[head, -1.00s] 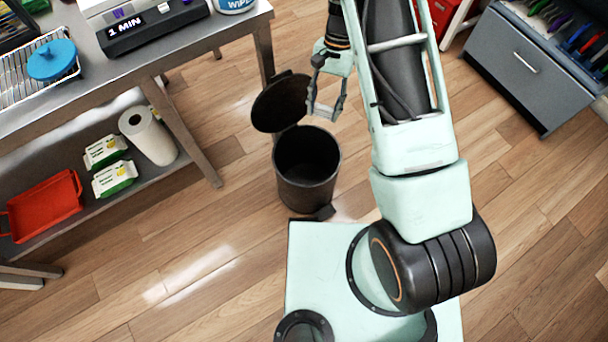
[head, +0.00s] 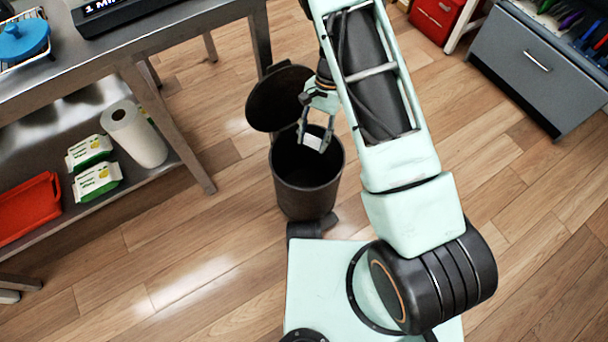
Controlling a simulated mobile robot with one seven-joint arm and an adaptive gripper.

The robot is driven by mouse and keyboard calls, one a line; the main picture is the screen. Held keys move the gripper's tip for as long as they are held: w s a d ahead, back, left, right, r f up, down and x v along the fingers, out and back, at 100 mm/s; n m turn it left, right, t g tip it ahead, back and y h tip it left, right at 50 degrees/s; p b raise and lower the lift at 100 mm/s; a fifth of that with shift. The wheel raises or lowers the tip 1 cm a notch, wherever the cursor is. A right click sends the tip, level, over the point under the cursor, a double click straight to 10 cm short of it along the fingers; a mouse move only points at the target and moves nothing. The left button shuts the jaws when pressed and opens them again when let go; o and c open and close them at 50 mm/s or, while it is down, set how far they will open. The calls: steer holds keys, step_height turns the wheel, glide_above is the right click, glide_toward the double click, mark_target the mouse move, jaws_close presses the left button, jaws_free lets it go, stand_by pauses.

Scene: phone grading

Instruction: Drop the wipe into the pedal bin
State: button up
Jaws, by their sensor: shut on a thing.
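The black pedal bin (head: 306,192) stands on the wood floor in the head view, its round lid (head: 274,98) tipped up and back. My gripper (head: 314,146) hangs over the bin's mouth, pointing down. It is shut on the wipe (head: 313,142), a small white piece showing between the fingers. I cannot tell exactly how far the fingertips are above or below the rim. The bin's pedal area at its foot is close to the front of my base.
A steel table (head: 190,32) stands at the left. Its lower shelf holds a paper roll (head: 140,138), wipe packs (head: 97,181) and a red tray (head: 28,210). A grey drawer cabinet (head: 535,75) and a red box (head: 437,16) are at the upper right. Floor around the bin is clear.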

mark_target(313, 145)
steer(key=shift+f+b, duration=0.95)
steer(key=shift+f, duration=0.85)
steer(key=o, duration=1.1)
steer(key=shift+r, duration=0.15)
steer(key=v, duration=1.1)
steer(key=shift+w+r, duration=0.2)
steer(key=shift+r, duration=0.15)
steer(key=shift+r, duration=0.1)
